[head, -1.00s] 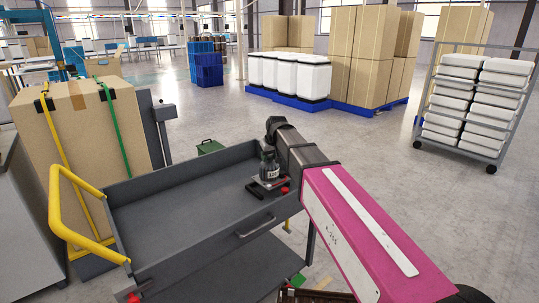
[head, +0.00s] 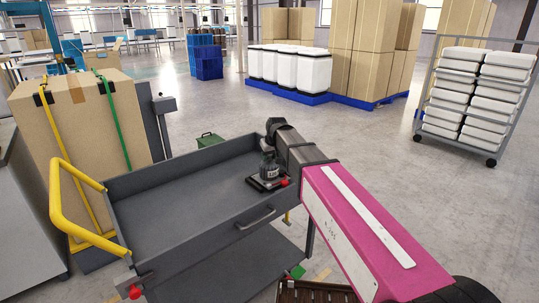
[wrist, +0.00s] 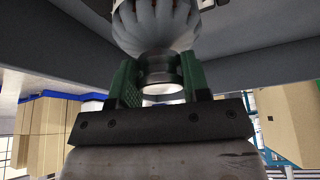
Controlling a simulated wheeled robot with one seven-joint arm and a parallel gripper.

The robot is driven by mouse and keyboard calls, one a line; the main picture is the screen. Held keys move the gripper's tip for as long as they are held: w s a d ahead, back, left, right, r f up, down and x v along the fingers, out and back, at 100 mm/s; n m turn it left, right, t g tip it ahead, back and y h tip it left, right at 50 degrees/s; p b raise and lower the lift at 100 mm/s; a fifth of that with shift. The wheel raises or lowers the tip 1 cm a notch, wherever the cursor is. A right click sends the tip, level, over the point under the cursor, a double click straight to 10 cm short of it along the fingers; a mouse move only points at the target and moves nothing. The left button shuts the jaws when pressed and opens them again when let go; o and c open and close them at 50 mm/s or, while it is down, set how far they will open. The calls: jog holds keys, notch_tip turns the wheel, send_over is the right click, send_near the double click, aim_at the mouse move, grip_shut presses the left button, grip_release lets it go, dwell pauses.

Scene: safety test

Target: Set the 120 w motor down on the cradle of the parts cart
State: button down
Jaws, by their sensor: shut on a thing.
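The motor (head: 268,167) is a small grey body with a pale label. In the head view it is upright over the dark cradle (head: 256,184) with red parts, at the right end of the parts cart's grey tray (head: 180,190). Whether it touches the cradle I cannot tell. In the wrist view, my gripper (wrist: 160,80) has green-padded fingers shut on the motor's narrow metal end. The motor's pale ribbed body (wrist: 155,22) shows beyond them. In the head view the fingers are too small and dark to make out.
The cart has a yellow push handle (head: 58,205) and a lower shelf (head: 230,268). The tray is otherwise empty. A strapped carton (head: 70,125) stands at left, a green box (head: 210,140) behind the cart. A crate rack (head: 475,95) stands at far right.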

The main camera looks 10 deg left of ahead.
jog(key=shift+f, duration=0.65)
jog(key=shift+f, duration=0.2)
dwell(0.3)
jog(key=c, duration=0.5)
grip_release()
jog(key=w+a+r+v, duration=0.1)
jog(key=w+v, duration=0.1)
jog(key=v, duration=1.5)
jog(key=shift+a+r, duration=0.2)
jog(key=shift+a, duration=0.05)
